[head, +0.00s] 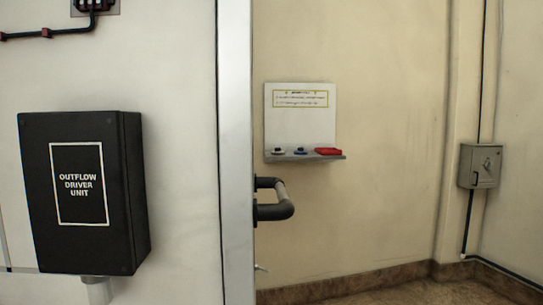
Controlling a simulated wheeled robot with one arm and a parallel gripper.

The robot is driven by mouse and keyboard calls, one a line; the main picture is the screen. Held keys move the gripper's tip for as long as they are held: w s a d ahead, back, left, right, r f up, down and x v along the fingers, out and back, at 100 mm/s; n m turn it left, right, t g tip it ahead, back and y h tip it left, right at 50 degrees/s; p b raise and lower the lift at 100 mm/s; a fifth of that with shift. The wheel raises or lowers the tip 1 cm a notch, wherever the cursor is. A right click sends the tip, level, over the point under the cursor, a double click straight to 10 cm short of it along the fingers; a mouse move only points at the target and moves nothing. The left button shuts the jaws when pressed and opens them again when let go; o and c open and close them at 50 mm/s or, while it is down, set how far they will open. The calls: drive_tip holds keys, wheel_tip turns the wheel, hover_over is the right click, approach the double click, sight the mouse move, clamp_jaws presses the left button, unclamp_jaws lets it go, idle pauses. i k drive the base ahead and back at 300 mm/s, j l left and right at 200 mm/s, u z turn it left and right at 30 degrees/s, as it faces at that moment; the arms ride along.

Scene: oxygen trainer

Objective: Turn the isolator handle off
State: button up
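A small grey box (480,168) is fixed to the wall at the far right, with a conduit running into it from above and another leaving below. A small dark fitting (487,164) shows on its front. It may be the isolator handle, but it is too small to tell its shape or position. My gripper is not in view.
A black box marked "OUTFLOW DRIVER UNIT" (84,192) hangs on the white wall at left. A pale vertical edge (236,150) stands right of it, with a dark bar handle (277,200) beside it. A white wall shelf (300,118) holds small items, one red. Floor shows at lower right.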

sight(488, 165)
drive_tip(key=z, duration=1.35)
drive_tip(key=i, duration=0.35)
